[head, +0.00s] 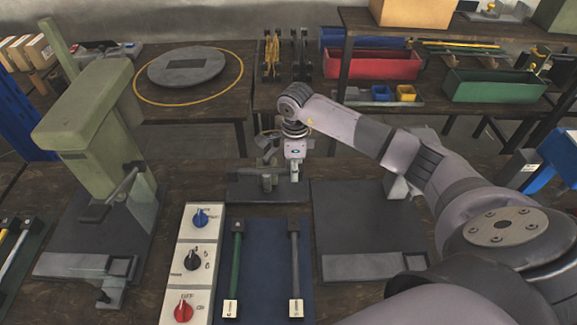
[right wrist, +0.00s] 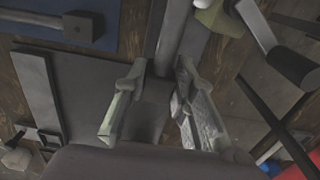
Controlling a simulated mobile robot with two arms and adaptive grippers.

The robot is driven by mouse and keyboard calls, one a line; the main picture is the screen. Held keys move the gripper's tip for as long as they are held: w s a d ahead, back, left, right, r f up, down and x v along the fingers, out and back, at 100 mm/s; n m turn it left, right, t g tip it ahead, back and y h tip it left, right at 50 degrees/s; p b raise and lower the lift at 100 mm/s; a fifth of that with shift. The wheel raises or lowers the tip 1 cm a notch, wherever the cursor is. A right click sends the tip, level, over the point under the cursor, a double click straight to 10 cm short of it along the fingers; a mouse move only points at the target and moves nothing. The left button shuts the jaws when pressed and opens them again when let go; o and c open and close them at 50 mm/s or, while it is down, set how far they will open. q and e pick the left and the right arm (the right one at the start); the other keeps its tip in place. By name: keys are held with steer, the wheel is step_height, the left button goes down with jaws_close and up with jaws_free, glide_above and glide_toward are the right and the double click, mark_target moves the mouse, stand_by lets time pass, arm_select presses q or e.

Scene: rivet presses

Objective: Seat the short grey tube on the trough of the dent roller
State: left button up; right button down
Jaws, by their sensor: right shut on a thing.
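My right gripper (head: 294,176) is low over the right part of the dent roller (head: 265,183), at the back of the bench. In the right wrist view its pale fingers (right wrist: 160,75) are shut on a grey bar-like piece (right wrist: 172,35) that runs up between the fingertips; I take it for the short grey tube. Its lower end is hidden. In the head view the tube is not clear, and the fingers and arm cover part of the roller. I cannot tell whether the tube touches the trough. My left gripper is not in view.
A blue mat (head: 265,285) in front bears a green rod (head: 237,262) and a grey bar (head: 295,262) with end blocks. A control panel (head: 190,260) and a green press (head: 85,130) stand left. A dark plate (head: 365,215) to the right is mostly bare.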

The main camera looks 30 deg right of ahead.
steer(key=shift+f+b, duration=0.45)
steer(key=shift+b, duration=0.15)
steer(key=shift+f+b, duration=0.7)
steer(key=shift+f, duration=0.1)
step_height(320, 180, down, 4)
steer(key=b, duration=0.3)
arm_select(q)
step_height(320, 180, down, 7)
steer(key=b, duration=0.1)
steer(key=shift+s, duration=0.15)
arm_select(e)
steer(key=shift+f, duration=0.45)
arm_select(q)
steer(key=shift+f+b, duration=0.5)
steer(key=shift+b, duration=0.2)
arm_select(e)
steer(key=shift+f, duration=0.65)
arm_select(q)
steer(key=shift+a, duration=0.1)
arm_select(e)
steer(key=c, duration=1.2)
jaws_free()
steer(key=shift+c, duration=0.2)
